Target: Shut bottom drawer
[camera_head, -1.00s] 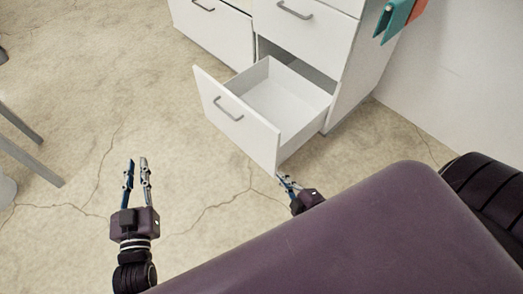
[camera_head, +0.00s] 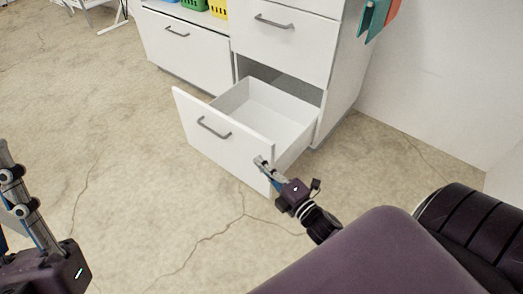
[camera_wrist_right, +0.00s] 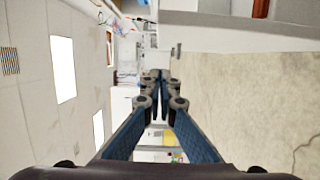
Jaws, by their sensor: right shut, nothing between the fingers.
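The bottom drawer (camera_head: 212,139) is white with a grey bar handle (camera_head: 213,128). It is pulled well out of the white cabinet (camera_head: 340,90), and its inside looks empty. My right gripper (camera_head: 261,164) is shut and empty, its fingertips at the right end of the drawer front, overlapping it in the head view. I cannot tell whether they touch it. In the right wrist view its fingers (camera_wrist_right: 161,78) meet near the middle. My left gripper (camera_head: 12,190) is at the left edge of the head view, away from the drawer and partly cut off, so its opening is unclear.
A closed drawer (camera_head: 280,40) sits above the open one, and another closed drawer (camera_head: 185,55) is to its left. Yellow (camera_head: 219,8) and green baskets stand on top there. A teal item (camera_head: 373,18) hangs at the cabinet's right side. The floor in front is clear.

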